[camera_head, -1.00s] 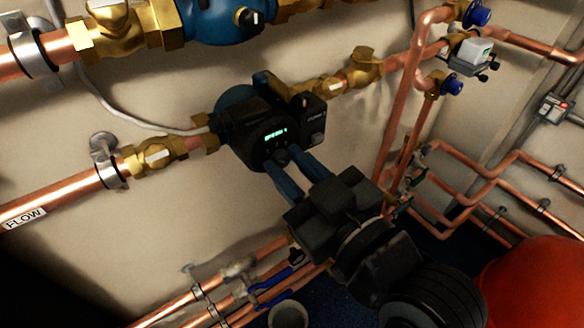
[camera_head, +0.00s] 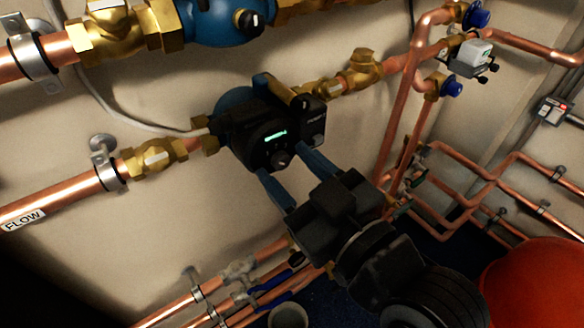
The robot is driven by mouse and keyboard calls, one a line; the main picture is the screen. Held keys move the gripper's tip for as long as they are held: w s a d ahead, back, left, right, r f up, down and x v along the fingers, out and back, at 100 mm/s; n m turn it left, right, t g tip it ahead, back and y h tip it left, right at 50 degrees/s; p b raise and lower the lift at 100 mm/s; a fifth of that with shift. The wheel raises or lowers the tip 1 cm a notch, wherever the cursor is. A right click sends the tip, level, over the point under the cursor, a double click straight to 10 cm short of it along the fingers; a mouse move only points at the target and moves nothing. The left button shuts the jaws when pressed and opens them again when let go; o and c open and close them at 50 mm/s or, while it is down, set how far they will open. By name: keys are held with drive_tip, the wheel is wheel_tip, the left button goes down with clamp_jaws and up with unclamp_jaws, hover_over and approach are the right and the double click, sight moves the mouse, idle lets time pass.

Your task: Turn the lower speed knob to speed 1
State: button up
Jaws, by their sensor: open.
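The lower pump (camera_head: 240,128) has a black front housing with a lit green display (camera_head: 275,135); its text is too small to read. The lower speed knob (camera_head: 279,160) is a small dark round knob just below the display. My gripper (camera_head: 287,166) comes from the lower right with its two blue fingers spread. The fingertips lie close in front of the pump face, one to each side of the knob in the picture. I see a gap between fingers and knob, and the gripper holds nothing. The knob's pointer is too small to tell.
Copper pipes run left, marked FLOW (camera_head: 24,219), and at right. A red vessel (camera_head: 540,285) stands at lower right, and a grey bucket (camera_head: 288,315) below.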

drive_tip(key=b+v, duration=0.1)
drive_tip(key=v, duration=0.6)
drive_tip(key=shift+s+d, duration=0.2)
drive_tip(key=shift+s, duration=0.1)
drive_tip(key=s+d+f+m+h+p, duration=0.1)
drive_tip(key=s+d+f+m+h, duration=0.25)
drive_tip(key=d, duration=0.25)
drive_tip(key=s+d+f+m+h+p, duration=0.1)
drive_tip(key=s+d+f+m+h, duration=0.1)
drive_tip(key=s+d+f, duration=0.3)
drive_tip(key=s+d+m+h, duration=0.2)
drive_tip(key=s+d, duration=0.1)
drive_tip(key=s, duration=0.4)
drive_tip(key=s+d+m+h+p, duration=0.1)
drive_tip(key=s+d+h, duration=0.1)
drive_tip(key=s, duration=0.6)
drive_tip(key=shift+s+d+m, duration=0.3)
drive_tip(key=shift+d+m, duration=0.05)
drive_tip(key=shift+h, duration=0.25)
